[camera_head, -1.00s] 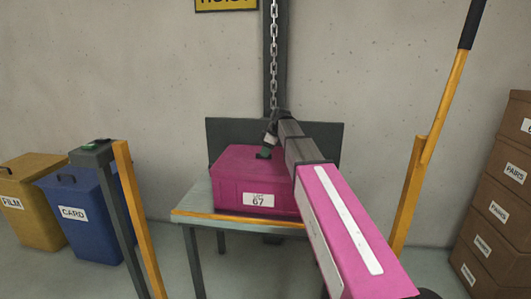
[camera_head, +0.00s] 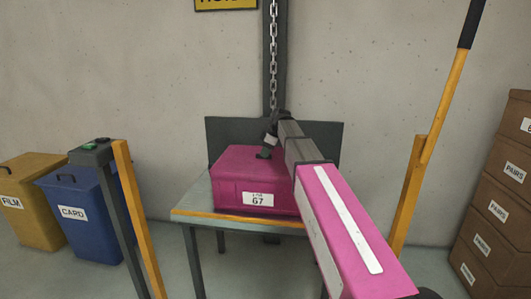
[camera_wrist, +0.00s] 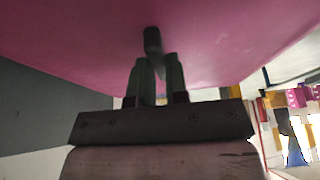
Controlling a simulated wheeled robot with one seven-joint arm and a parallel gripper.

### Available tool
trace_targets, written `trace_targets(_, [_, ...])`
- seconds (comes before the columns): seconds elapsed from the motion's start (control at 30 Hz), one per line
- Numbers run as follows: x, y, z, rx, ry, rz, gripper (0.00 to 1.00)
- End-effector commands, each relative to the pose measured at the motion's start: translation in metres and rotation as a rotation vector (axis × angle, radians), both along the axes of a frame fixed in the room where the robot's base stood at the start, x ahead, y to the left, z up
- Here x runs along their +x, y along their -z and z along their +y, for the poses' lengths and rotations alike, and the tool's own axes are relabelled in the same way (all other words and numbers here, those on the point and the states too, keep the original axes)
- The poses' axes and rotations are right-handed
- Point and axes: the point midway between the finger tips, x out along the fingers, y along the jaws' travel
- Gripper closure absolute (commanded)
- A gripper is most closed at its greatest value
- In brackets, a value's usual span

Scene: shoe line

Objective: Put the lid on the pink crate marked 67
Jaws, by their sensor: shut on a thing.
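The pink crate (camera_head: 229,193), with a white label reading 67, stands on a small table. Its pink lid (camera_head: 238,156) lies over the crate's top and looks level with it. I cannot tell whether a thin gap is left at the rim. My gripper (camera_head: 266,149) is at the dark handle on top of the lid, shut on it. In the wrist view the lid's pink surface (camera_wrist: 85,50) fills the upper part, with the dark handle (camera_wrist: 152,40) at the fingertips (camera_wrist: 154,65). My arm hides the lid's right side and part of the crate.
The table (camera_head: 195,204) has bare room left of the crate. A chain (camera_head: 274,60) hangs behind my gripper before a dark post. Posts stand at left (camera_head: 118,210) and right (camera_head: 410,190). Bins (camera_head: 85,215) and stacked cartons (camera_head: 495,190) are farther out.

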Motion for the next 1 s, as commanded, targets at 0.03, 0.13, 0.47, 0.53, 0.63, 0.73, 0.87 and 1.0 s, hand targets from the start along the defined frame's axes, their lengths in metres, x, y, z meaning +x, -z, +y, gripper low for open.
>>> trace_targets(0.03, [0.0,0.0001,0.0,0.0,0.0,0.0,1.0])
trace_targets(0.13, [0.0,0.0001,0.0,0.0,0.0,0.0,1.0])
trace_targets(0.47, [0.0001,0.0009,0.0,0.0,0.0,0.0,1.0])
trace_targets(0.53, [0.0,0.0017,0.0,0.0,0.0,0.0,1.0])
trace_targets(0.63, [0.0001,0.0026,0.0,0.0,0.0,0.0,1.0])
trace_targets(0.73, [0.0001,0.0026,0.0,0.0,0.0,0.0,1.0])
trace_targets(0.87, [0.0001,0.0026,0.0,0.0,0.0,0.0,1.0])
trace_targets(1.0, [0.0002,0.0026,0.0,0.0,0.0,0.0,0.56])
